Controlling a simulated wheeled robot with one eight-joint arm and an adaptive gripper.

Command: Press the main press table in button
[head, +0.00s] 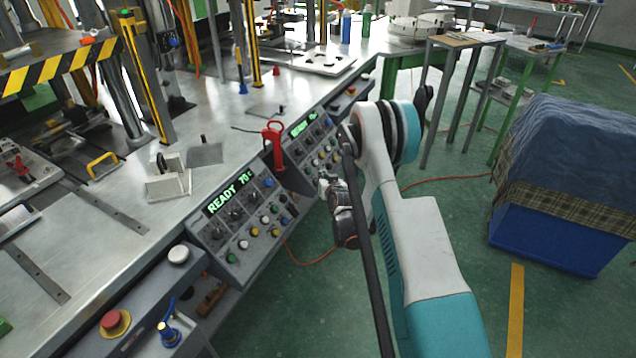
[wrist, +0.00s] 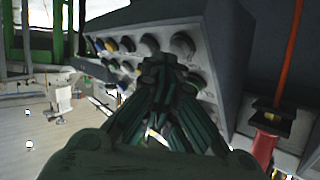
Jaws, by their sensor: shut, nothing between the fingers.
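A control panel (head: 232,228) with a green READY display and several coloured buttons is on the front of the bench. A second, similar panel (head: 305,150) is farther along, partly behind my arm. My gripper (head: 325,186) is in front of the second panel's lower right side. In the wrist view my gripper (wrist: 166,64) has its fingers together and empty, over a panel's button rows (wrist: 125,66). The fingers hide some buttons. I cannot read the labels, so I cannot tell which is the table in button, or whether the fingertips touch one.
A red-handled tool (head: 274,145) stands between the panels. A red emergency button (head: 115,322) and white button (head: 179,254) are at the bench's near edge. A covered blue bin (head: 555,235) stands at right. Green floor (head: 455,215) is clear between bin and arm.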

